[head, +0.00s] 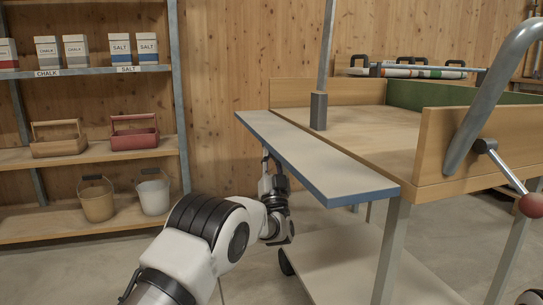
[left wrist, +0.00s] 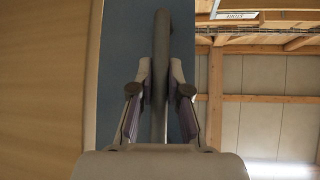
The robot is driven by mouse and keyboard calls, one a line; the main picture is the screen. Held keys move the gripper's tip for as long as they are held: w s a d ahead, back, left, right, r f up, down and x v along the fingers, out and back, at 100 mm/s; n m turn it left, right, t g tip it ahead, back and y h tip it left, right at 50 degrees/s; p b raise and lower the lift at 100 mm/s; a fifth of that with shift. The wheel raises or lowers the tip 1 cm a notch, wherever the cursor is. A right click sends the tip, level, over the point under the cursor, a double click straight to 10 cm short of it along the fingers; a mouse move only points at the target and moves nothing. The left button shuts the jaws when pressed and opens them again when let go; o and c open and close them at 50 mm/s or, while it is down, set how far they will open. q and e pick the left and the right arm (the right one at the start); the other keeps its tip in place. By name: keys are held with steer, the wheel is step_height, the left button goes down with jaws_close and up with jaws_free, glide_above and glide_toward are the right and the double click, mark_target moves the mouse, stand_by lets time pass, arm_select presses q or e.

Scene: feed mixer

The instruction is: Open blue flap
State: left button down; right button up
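The blue flap (head: 318,160) is a long board with blue edges and a pale top. In the head view it stands out roughly level along the cart's left side. My left gripper (head: 268,165) is under the flap's outer edge. In the left wrist view the flap's blue face (left wrist: 120,50) lies behind a grey bar-like handle (left wrist: 161,40). My left gripper (left wrist: 160,78) has one finger on each side of this handle, close against it, and appears shut on it.
The wooden cart top (head: 365,130) has a grey post (head: 319,110) beside the flap. A grey lever with a red knob (head: 532,205) is at the right. A shelf (head: 100,158) with baskets and buckets stands at the left. Floor between shelf and cart is open.

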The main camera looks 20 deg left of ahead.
arm_select(q)
steer(key=shift+s+a+r+m+t+h+p, duration=0.1)
steer(key=shift+a+r+m+t+h+p, duration=0.1)
steer(key=shift+r+m+h+p, duration=0.65)
steer(key=shift+s+a+r+m+t+h+p, duration=0.1)
steer(key=shift+r+m+t+h+p, duration=0.15)
steer(key=shift+m+h+p, duration=0.95)
steer(key=shift+y+p, duration=0.25)
steer(key=shift+p, duration=0.2)
steer(key=shift+f, duration=0.15)
steer(key=c, duration=1.1)
jaws_free()
steer(key=shift+c, duration=0.2)
steer(key=v, duration=1.2)
